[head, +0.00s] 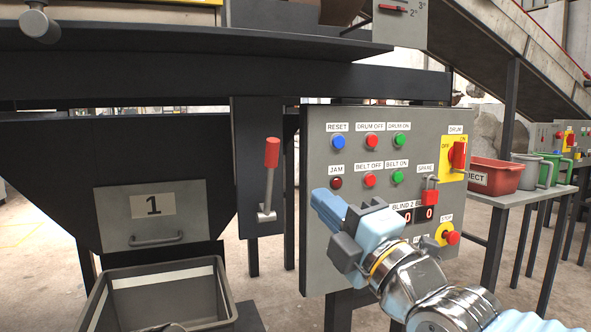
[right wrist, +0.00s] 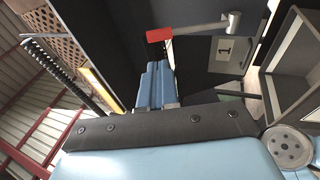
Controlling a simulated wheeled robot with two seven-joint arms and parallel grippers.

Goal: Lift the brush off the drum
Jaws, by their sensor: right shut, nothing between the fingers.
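A lever with a red grip (head: 272,152) and a metal shaft stands upright on a dark post left of the control panel. In the right wrist view the red grip (right wrist: 159,35) shows just beyond my fingertips. My right gripper (head: 326,207) is shut and empty in front of the panel, right of the lever. Its blue fingers show in the right wrist view (right wrist: 155,85). A long dark ribbed roller (right wrist: 62,72), perhaps the brush, runs beside the perforated brown drum (right wrist: 62,25). Whether they touch is unclear. My left gripper is not in view.
The grey control panel (head: 320,270) has several buttons, a yellow drum switch (head: 455,158) and a red stop button (head: 451,237). A chute door marked 1 (head: 120,222) sits above a grey bin (head: 222,290). A red tub (head: 497,176) stands on a side table.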

